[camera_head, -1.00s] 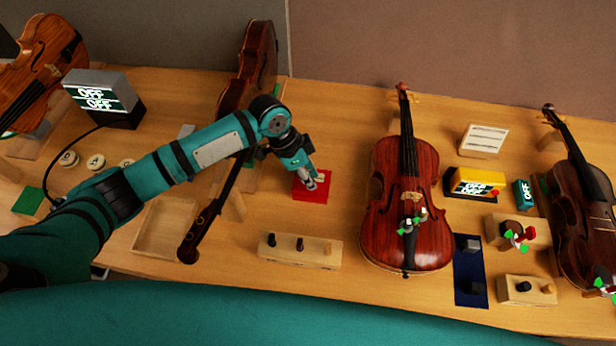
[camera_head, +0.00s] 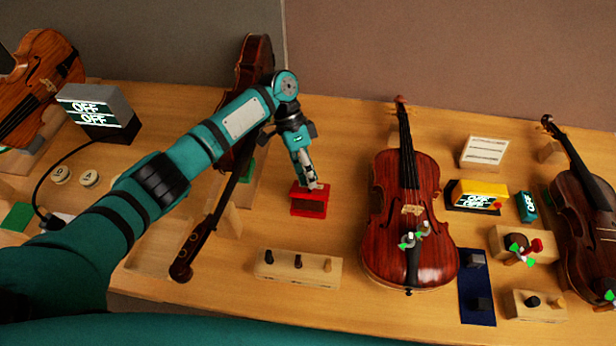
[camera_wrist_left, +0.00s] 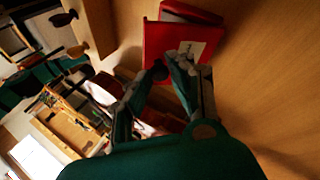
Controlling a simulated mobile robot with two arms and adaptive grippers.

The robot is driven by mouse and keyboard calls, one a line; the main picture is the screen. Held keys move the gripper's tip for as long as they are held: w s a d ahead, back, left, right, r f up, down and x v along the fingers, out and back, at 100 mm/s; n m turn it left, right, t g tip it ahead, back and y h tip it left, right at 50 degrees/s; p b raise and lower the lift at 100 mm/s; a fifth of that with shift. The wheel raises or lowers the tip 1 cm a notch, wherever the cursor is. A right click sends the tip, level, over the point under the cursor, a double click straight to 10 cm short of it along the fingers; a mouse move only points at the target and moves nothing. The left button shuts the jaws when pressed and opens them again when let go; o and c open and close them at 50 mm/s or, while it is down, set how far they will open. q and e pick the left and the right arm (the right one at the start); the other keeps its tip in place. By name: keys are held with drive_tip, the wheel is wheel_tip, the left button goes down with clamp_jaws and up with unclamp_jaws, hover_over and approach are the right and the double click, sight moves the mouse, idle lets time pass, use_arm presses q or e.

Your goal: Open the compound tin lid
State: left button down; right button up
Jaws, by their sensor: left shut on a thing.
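The compound tin (camera_head: 309,211) is a small red box on the bench in the head view, left of the middle violin. Its lid (camera_head: 299,189) is tilted up at the back, and a darker inside shows below it. In the wrist view the lid (camera_wrist_left: 160,42) is a red panel with a pale label, and part of the red tin body (camera_wrist_left: 190,12) shows behind it. My left gripper (camera_head: 314,186) is at the lid and shut on it; the fingertips (camera_wrist_left: 168,66) also show against the panel in the wrist view. The exact grip is partly hidden. My right gripper is not in view.
A wooden block with several pegs (camera_head: 298,268) lies in front of the tin. A red-brown violin (camera_head: 409,232) lies to the right. A dark violin neck (camera_head: 207,232) and another violin (camera_head: 252,72) are left, under my arm.

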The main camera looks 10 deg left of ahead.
use_arm(q)
drive_tip(key=c, duration=1.2)
unclamp_jaws()
drive_tip(key=v, duration=1.2)
